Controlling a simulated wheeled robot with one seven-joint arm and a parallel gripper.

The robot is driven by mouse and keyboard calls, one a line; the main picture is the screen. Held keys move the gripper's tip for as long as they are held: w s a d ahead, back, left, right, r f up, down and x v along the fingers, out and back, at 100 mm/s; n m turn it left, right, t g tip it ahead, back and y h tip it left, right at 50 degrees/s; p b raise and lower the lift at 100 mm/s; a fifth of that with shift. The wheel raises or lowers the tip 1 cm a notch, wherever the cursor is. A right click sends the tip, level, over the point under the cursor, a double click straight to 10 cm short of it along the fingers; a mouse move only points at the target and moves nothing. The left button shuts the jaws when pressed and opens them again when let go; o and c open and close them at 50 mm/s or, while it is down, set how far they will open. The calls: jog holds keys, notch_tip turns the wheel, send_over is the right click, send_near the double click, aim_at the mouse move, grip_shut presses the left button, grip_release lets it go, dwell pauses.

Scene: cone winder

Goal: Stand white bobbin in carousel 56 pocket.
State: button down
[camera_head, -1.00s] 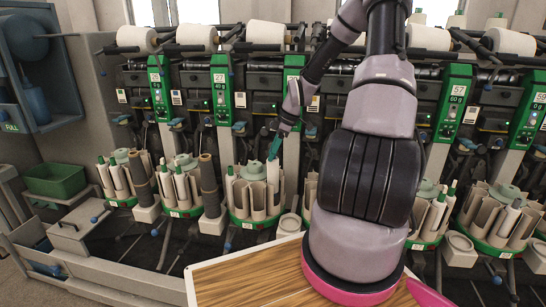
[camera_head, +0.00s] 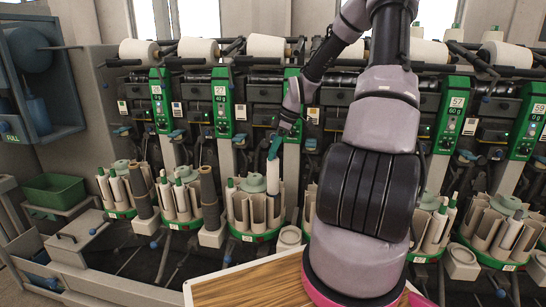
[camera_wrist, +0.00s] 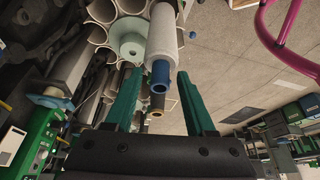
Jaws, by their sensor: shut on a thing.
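The white bobbin (camera_head: 274,172) hangs upright under my gripper (camera_head: 275,146), over the right side of the middle carousel (camera_head: 247,236). In the wrist view, the bobbin's white body (camera_wrist: 164,35) and its blue end (camera_wrist: 159,76) lie between the two teal fingers of my gripper (camera_wrist: 161,84). My gripper is shut on the bobbin near that end. The carousel has several beige pocket tubes around a pale green hub. I cannot tell whether the bobbin's lower end is inside a pocket or just above it. The carousel's number is too small to read.
Dark cone-shaped tubes (camera_head: 209,190) stand just left of the carousel. More carousels stand on both sides. A green panel (camera_head: 222,105) stands behind, in the row of winder heads. A wooden tabletop (camera_head: 250,283) is in front, and a green bin (camera_head: 55,190) at the far left.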

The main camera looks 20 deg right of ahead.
jog(key=shift+r, duration=0.8)
jog(key=shift+r, duration=2.1)
